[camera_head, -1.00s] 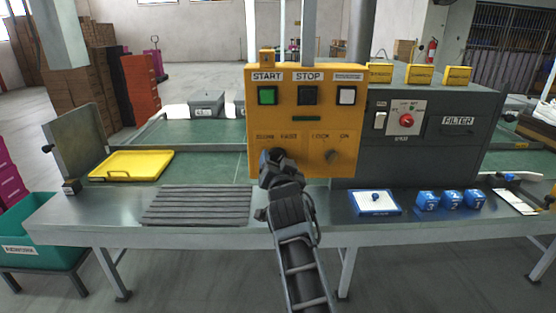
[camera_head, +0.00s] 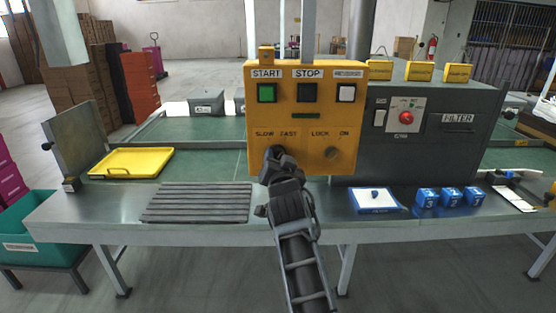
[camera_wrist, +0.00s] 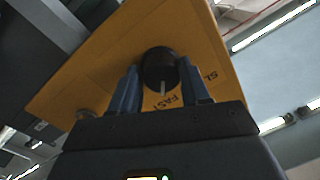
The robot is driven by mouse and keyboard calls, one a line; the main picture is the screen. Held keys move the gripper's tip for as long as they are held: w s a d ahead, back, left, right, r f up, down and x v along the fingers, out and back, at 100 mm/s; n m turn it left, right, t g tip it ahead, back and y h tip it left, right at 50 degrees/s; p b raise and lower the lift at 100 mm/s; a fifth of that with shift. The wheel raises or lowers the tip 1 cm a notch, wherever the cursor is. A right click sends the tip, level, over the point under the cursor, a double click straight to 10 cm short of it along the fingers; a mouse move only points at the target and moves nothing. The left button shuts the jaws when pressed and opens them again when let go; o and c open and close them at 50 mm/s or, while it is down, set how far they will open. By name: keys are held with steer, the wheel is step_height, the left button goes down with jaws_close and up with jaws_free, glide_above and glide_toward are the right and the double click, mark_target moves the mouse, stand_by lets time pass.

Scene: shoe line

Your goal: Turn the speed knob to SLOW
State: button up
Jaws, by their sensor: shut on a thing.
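The speed knob (camera_wrist: 158,66) is a round black knob on the yellow control panel (camera_head: 300,115). In the wrist view its pale pointer line faces the FAST label (camera_wrist: 168,101); the SLOW label (camera_wrist: 210,75) is to the right of it. My gripper (camera_wrist: 160,78) has one finger on each side of the knob and is shut on it. In the head view my gripper (camera_head: 276,155) reaches up to the panel below the SLOW and FAST labels and hides most of the knob.
START (camera_head: 267,93) and STOP (camera_head: 307,94) buttons are above. A grey cabinet (camera_head: 445,145) stands close at the right. Below are a ribbed mat (camera_head: 198,203) and blue cubes (camera_head: 450,197).

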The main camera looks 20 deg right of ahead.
steer(key=shift+a+r+n, duration=0.1)
steer(key=shift+n, duration=0.3)
steer(key=shift+n+b, duration=0.45)
steer(key=shift+n, duration=0.65)
steer(key=n, duration=0.3)
steer(key=shift+r, duration=0.15)
steer(key=n, duration=0.4)
steer(key=shift+a+n+g, duration=0.1)
steer(key=shift+n+g, duration=0.2)
steer(key=shift+w+n+p, duration=0.1)
steer(key=shift+n+p, duration=0.25)
steer(key=shift+n, duration=0.95)
steer(key=shift+a, duration=0.1)
steer(key=o, duration=1)
